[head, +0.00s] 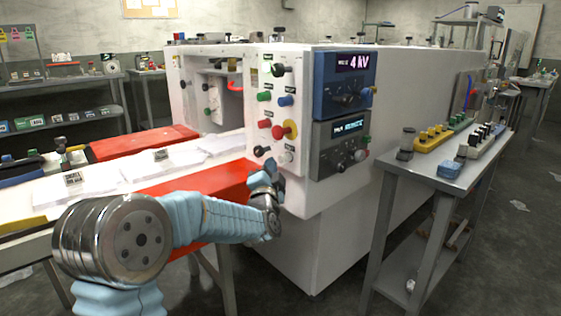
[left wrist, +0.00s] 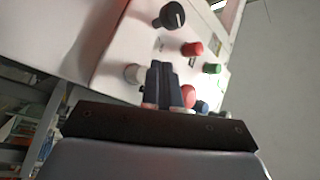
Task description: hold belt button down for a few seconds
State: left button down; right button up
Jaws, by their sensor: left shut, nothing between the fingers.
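The white control panel (head: 276,112) on the machine's end carries several buttons and knobs. Their labels are too small to read, so I cannot tell which is the belt button. My left gripper (head: 268,170) is shut and empty, close in front of the panel's lower part. A white button (head: 289,157) sits just above and right of it. In the left wrist view, the closed fingers (left wrist: 161,68) point at the panel, with the white button (left wrist: 134,74) close to their left. I cannot tell whether they touch anything. My right gripper is not in view.
A red-edged conveyor (head: 195,190) lies left. A grey side table (head: 440,181) stands right.

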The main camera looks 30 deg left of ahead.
pick_arm(q)
jog(key=s, duration=0.1)
jog(key=s+a+b, duration=0.1)
jog(key=s, duration=0.1)
jog(key=s+a, duration=0.1)
jog(key=shift+s, duration=0.3)
dwell(0.4)
jog(key=s+d+f+n+g+h, duration=0.1)
jog(key=d+f+g+h, duration=0.3)
jog(key=f, duration=0.8)
jog(key=s+d+f+n+g+h, duration=0.15)
jog(key=d+f, duration=0.45)
jog(key=f, duration=0.6)
jog(key=s+d+f+g+h, duration=0.1)
jog(key=d+f+g+h, duration=0.3)
jog(key=f, duration=0.8)
jog(key=s+d+f+n+g, duration=0.2)
jog(key=s+d+f+g, duration=0.1)
jog(key=s+f, duration=0.3)
jog(key=s+d+f+n+g+h, duration=0.1)
jog(key=s+d+f, duration=0.4)
jog(key=s, duration=0.5)
jog(key=s+d+f+n+g+h, duration=0.1)
jog(key=s+d+f+n+g, duration=0.2)
jog(key=s+d+f+g, duration=0.2)
jog(key=s+f, duration=0.2)
jog(key=s, duration=0.2)
jog(key=shift+f, duration=0.2)
